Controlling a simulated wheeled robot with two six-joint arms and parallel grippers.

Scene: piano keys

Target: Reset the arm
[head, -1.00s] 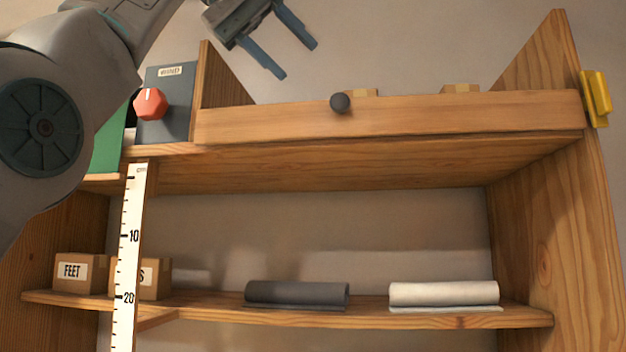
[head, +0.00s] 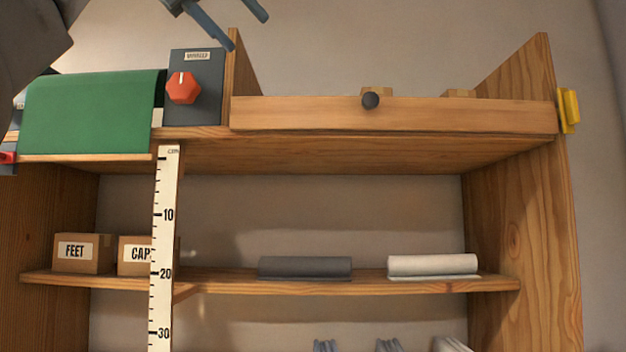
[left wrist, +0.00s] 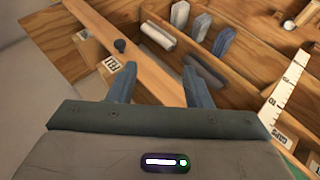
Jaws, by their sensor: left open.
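My left gripper (head: 225,22) is at the top edge of the head view, above the wooden shelf unit (head: 330,152). Its two blue-grey fingers are apart with nothing between them. In the left wrist view the gripper (left wrist: 157,84) is also open and empty, with the drawer-like front board and its dark knob (left wrist: 120,45) beyond the fingers. Part of my left arm shows dark at the upper left of the head view. My right gripper is in neither view.
A dark box with a red knob (head: 183,88) and a green cloth (head: 88,115) sit on the shelf top at left. A ruler (head: 163,245) hangs in front. Boxes (head: 84,253) and grey (head: 305,268) and white (head: 432,265) rolls lie on the shelf below. A yellow piece (head: 568,110) is on the right side.

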